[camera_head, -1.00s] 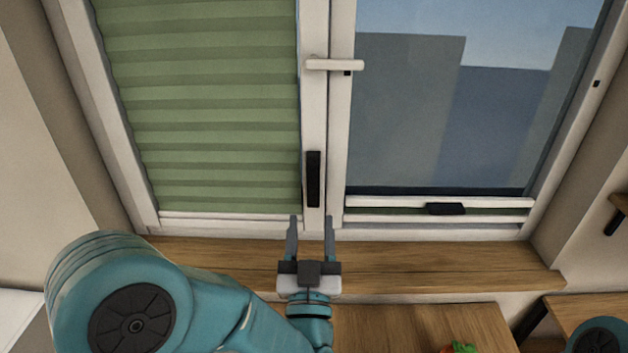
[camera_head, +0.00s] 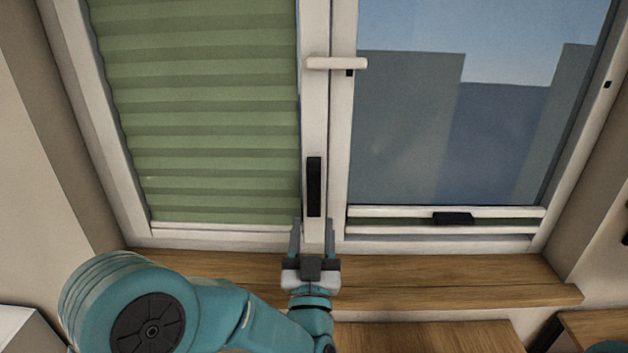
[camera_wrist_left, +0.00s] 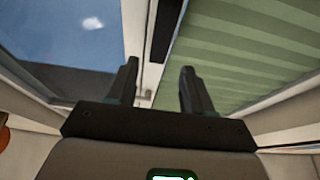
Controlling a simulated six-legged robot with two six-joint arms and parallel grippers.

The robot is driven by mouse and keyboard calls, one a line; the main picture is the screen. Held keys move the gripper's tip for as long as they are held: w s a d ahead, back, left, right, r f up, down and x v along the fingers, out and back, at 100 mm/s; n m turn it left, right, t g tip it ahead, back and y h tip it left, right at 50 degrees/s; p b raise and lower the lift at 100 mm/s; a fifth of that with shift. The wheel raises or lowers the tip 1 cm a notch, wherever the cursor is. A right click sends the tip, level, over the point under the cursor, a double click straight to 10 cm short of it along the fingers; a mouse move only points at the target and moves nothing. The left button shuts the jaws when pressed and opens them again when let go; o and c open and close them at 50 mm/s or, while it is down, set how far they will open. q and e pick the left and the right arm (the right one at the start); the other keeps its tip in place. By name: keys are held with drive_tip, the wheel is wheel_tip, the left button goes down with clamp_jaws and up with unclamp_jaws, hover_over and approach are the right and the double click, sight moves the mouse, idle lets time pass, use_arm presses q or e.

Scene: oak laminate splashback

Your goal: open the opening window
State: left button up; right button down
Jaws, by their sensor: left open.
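The window's left part (camera_head: 200,130) is covered by a green pleated blind. The right part (camera_head: 420,120) is clear glass with buildings and sky behind. A black upright handle (camera_head: 314,186) is on the middle frame post, and it also shows at the top of the left wrist view (camera_wrist_left: 162,30). A white lever (camera_head: 336,63) lies level, higher on the post. My left gripper (camera_head: 313,226) is open and empty, its fingers pointing up just below the black handle. In the left wrist view the fingers (camera_wrist_left: 158,82) are apart, either side of the post. My right gripper is out of view.
A bar with a black grip (camera_head: 453,218) runs along the bottom of the right pane. A wooden sill (camera_head: 450,280) lies below the window, with a wooden surface (camera_head: 430,336) nearer. The sill right of my gripper is clear.

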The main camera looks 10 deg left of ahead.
sight(313, 190)
use_arm(q)
drive_tip(key=p+x, duration=0.3)
drive_tip(key=x, duration=0.5)
drive_tip(key=shift+w+a+r, duration=0.15)
drive_tip(key=shift+w+r, duration=0.1)
drive_tip(key=shift+w, duration=0.05)
drive_tip(key=shift+w+a+r, duration=0.1)
drive_tip(key=shift+w, duration=0.4)
clamp_jaws()
